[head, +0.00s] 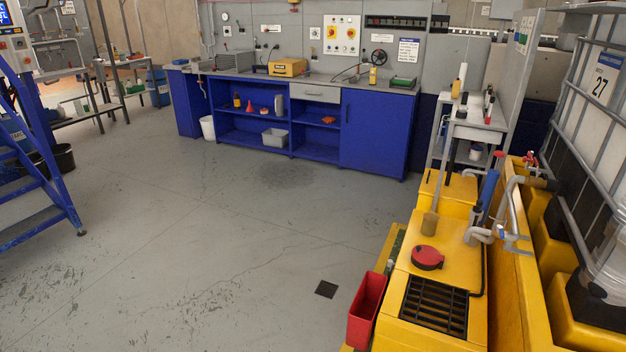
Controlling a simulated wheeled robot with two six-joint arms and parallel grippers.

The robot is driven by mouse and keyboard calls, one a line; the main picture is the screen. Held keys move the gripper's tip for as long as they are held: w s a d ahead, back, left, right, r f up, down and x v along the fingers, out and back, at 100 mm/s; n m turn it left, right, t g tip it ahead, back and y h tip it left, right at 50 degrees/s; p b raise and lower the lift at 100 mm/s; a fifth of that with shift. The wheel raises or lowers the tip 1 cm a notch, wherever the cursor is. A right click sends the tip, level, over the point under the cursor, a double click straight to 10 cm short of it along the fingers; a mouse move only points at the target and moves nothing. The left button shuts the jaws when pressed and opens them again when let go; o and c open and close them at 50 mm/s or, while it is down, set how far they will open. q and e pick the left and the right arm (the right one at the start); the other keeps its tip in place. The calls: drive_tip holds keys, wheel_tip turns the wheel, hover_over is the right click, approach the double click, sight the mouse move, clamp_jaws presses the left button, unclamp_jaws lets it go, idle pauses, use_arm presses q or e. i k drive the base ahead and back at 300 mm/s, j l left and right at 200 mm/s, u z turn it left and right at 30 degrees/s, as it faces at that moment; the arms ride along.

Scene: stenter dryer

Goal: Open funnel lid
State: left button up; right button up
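A round red lid (427,257) with a dark rim lies flat on top of the yellow unit (450,245) at the lower right. It looks closed, and I take it to be the funnel lid; the funnel under it is hidden. A small red cone, like a funnel (249,107), stands on a shelf of the blue workbench at the back. Neither of my grippers shows in the head view.
A black grate (434,304) is in front of the lid, and a red bin (366,311) hangs at the left side. Grey pipes and a pump (481,234) stand right of the lid. A caged tank (595,150) is at far right.

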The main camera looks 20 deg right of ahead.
sight(425, 254)
drive_tip(key=i+z, duration=0.25)
drive_tip(key=i, duration=0.2)
drive_tip(key=i+j+z, duration=0.2)
drive_tip(key=i, duration=0.25)
drive_tip(key=i+j+z, duration=0.25)
drive_tip(key=i, duration=0.15)
drive_tip(key=i+l, duration=0.05)
